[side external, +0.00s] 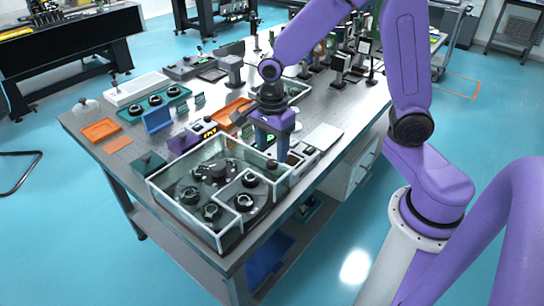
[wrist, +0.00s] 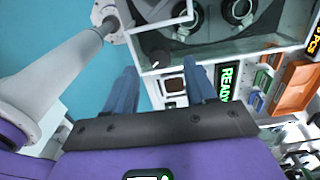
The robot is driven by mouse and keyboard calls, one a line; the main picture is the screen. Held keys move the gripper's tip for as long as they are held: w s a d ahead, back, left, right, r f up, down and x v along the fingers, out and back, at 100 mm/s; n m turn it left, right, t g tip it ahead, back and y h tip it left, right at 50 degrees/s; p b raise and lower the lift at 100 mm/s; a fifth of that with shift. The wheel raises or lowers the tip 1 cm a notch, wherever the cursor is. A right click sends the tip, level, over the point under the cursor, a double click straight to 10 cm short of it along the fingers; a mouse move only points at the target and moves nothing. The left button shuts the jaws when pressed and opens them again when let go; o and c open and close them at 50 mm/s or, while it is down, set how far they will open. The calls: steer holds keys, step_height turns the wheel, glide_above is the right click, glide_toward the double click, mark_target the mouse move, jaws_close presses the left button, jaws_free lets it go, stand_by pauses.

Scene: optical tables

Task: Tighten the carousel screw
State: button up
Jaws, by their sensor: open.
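The carousel (side external: 213,172) is a dark round mechanism with several black-and-white ring parts, inside a clear-walled box on the table. Part of its enclosure (wrist: 212,50) shows at the top of the wrist view. A small dark round knob (side external: 272,164) sits at the box's back right corner, and it also shows in the wrist view (wrist: 160,58); I cannot tell whether it is the screw. My gripper (side external: 272,152) points down above that corner, its blue fingers apart. In the wrist view the gripper (wrist: 160,68) is empty, with the knob seen between and beyond the fingertips.
A green READY display (wrist: 227,82) stands close beside the right finger. Orange trays (side external: 101,130), a teal tray with ring parts (side external: 157,103) and a white flat box (side external: 323,137) lie nearby. Optical mounts crowd the table's back. The table's right edge is close to my gripper.

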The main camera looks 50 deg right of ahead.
mark_target(272, 162)
steer(key=shift+f, duration=1.75)
jaws_close()
